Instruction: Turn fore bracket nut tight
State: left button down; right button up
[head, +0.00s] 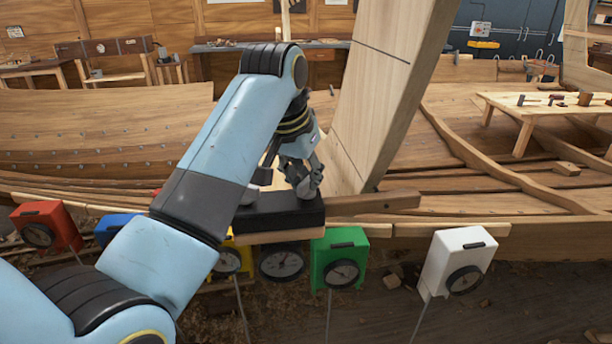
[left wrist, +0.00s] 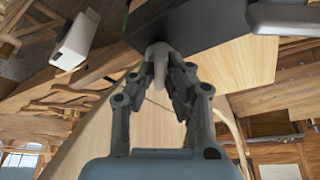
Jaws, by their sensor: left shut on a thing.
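My left gripper (head: 306,184) comes down from above at the black bracket block (head: 284,212) near the foot of the leaning plank. Its fingers are shut on a pale grey nut at the top of this block. In the left wrist view the fingertips (left wrist: 161,62) close around the nut (left wrist: 159,50), which stands against the black bracket (left wrist: 200,22). The fingers hide much of the nut, and I cannot tell how tight it sits. A second grey knob (head: 250,193) shows on the block further left, partly behind my arm. My right gripper is not in view.
A tall leaning plank (head: 375,90) rises right behind the bracket. A row of gauge boxes hangs along the near edge: red (head: 50,222), blue, yellow, green (head: 340,250) and white (head: 462,252). A low table (head: 555,108) with tools stands at the right.

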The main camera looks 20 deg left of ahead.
pick_arm(q)
jog(key=m+h, duration=0.1)
jog(key=m, duration=0.2)
jog(key=shift+a+m, duration=0.15)
jog(key=shift+m, duration=0.25)
jog(key=shift+w+m+g+h, duration=0.1)
jog(key=shift+m+g+h, duration=0.6)
jog(key=shift+m, duration=1.2)
jog(key=shift+h, duration=0.3)
jog(key=c, duration=1.4)
grip_release()
jog(key=shift+o, duration=0.2)
jog(key=v, duration=0.7)
jog(key=shift+r, duration=0.2)
